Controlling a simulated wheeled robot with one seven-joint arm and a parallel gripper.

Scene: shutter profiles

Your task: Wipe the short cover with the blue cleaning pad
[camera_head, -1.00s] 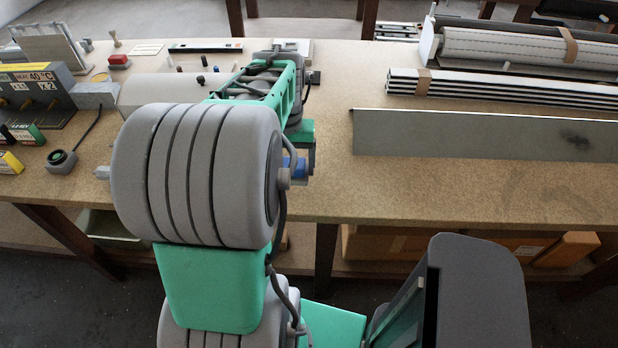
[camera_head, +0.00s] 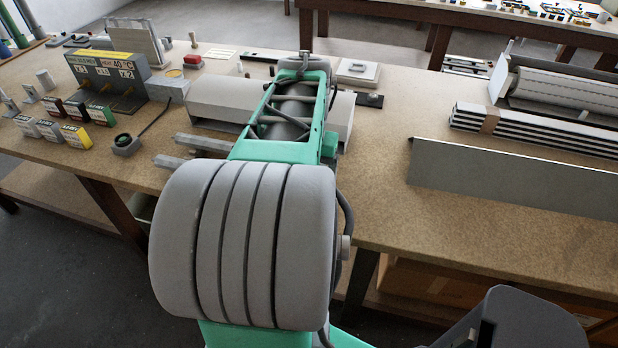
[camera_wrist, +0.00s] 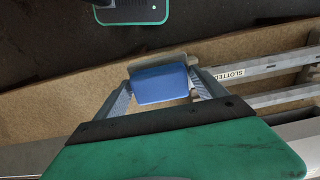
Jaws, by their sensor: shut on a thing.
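My gripper (camera_wrist: 163,88) is shut on the blue cleaning pad (camera_wrist: 160,84) in the wrist view, with a finger at each side of it. The pad is in front of the tabletop near its edge; whether it touches anything I cannot tell. In the head view my arm hides the gripper and the pad. A light grey, rounded cover (camera_head: 215,101), which looks like the short cover, lies on the table behind my arm. My arm hides its middle. I see no clear mark on the part that shows.
Slotted rails (camera_wrist: 262,68) lie close beside the gripper. A long grey panel (camera_head: 510,178), bundled slats (camera_head: 535,133) and a roller housing (camera_head: 560,88) lie to the right. A control box (camera_head: 105,75) and several small boxes stand left. Table between cover and panel is mostly clear.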

